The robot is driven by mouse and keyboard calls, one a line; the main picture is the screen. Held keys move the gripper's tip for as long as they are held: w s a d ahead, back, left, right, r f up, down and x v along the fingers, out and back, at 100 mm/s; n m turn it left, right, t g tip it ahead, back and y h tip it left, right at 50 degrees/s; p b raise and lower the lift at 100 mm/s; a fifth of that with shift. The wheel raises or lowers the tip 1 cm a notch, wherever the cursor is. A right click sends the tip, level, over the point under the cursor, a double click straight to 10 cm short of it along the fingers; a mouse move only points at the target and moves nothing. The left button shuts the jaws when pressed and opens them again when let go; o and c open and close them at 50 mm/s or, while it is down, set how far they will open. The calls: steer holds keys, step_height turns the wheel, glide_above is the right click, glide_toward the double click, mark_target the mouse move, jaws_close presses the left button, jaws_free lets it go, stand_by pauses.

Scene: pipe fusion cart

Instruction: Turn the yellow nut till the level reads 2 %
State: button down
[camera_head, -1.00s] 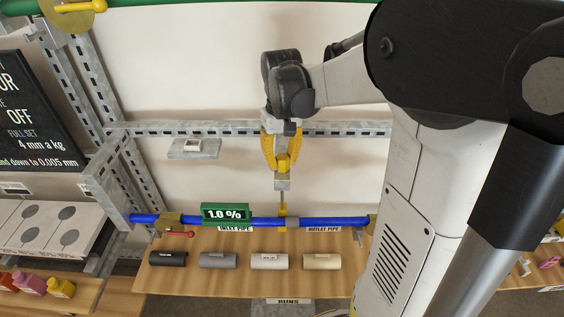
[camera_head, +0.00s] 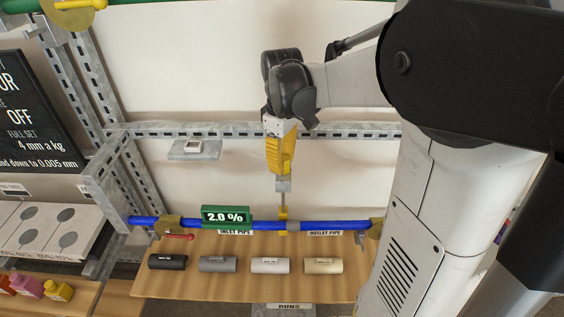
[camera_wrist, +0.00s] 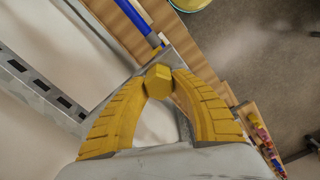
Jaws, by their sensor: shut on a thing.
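The yellow nut (camera_wrist: 158,81) shows in the wrist view as a faceted knob between my two yellow fingers. My gripper (camera_head: 283,170) is shut on it; in the head view the fingers hide the nut. Below the fingers a grey block (camera_head: 283,186) sits on a thin upright rod, which runs down to a yellow piece (camera_head: 283,213) at the blue pipe. The green-framed level display (camera_head: 226,216) reads 2.0 % and stands at the pipe, left of the rod.
The blue pipe (camera_head: 262,225) runs across between brass-coloured clamps at both ends. Several short pipe pieces, among them a black one (camera_head: 167,262), lie on the wooden shelf (camera_head: 220,287) below. A slotted metal rail (camera_head: 345,130) crosses behind my gripper.

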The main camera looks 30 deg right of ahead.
mark_target(282, 158)
stand_by(0.4)
steer(key=c, duration=1.1)
jaws_free()
step_height(282, 158, up, 8)
steer(key=shift+f, duration=0.2)
